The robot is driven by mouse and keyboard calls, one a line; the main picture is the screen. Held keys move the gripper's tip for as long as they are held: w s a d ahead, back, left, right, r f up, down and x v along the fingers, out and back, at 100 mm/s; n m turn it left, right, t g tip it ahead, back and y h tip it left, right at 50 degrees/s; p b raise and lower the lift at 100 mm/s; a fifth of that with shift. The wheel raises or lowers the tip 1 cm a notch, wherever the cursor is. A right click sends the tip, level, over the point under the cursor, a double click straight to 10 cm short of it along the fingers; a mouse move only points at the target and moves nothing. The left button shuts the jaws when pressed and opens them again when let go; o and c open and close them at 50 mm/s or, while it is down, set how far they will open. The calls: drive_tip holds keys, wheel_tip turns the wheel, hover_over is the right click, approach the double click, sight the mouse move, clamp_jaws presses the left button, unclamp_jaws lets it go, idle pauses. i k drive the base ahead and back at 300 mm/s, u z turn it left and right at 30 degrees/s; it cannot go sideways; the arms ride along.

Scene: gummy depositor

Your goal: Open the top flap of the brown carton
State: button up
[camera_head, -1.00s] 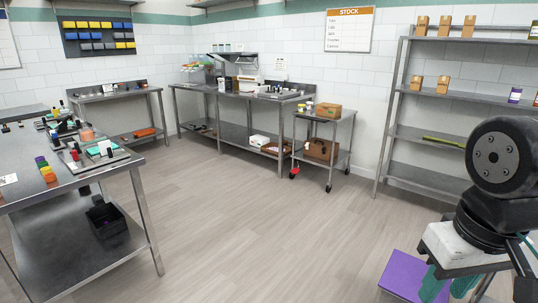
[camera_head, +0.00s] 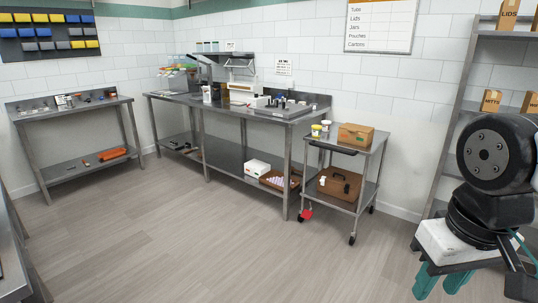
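A small orange-brown carton (camera_head: 355,134) with a green mark sits on the top of a steel cart, right of centre; it looks closed. I cannot tell for sure which one is the task's carton, and flap details are too small to see. My gripper (camera_head: 441,282), with teal fingers, is at the lower right, far from both boxes. Its fingers stand apart with nothing visible between them.
The wheeled cart (camera_head: 368,153) also holds small yellow-lidded tubs (camera_head: 320,129). A long steel bench (camera_head: 223,101) stands to its left and a shelf rack (camera_head: 457,105) to its right. The floor (camera_head: 200,230) before the cart is clear. A table edge shows at lower left.

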sight(351, 127)
drive_tip(key=i, duration=2.6)
drive_tip(key=z, duration=2.85)
drive_tip(key=i, duration=1.15)
drive_tip(key=u, duration=3.15)
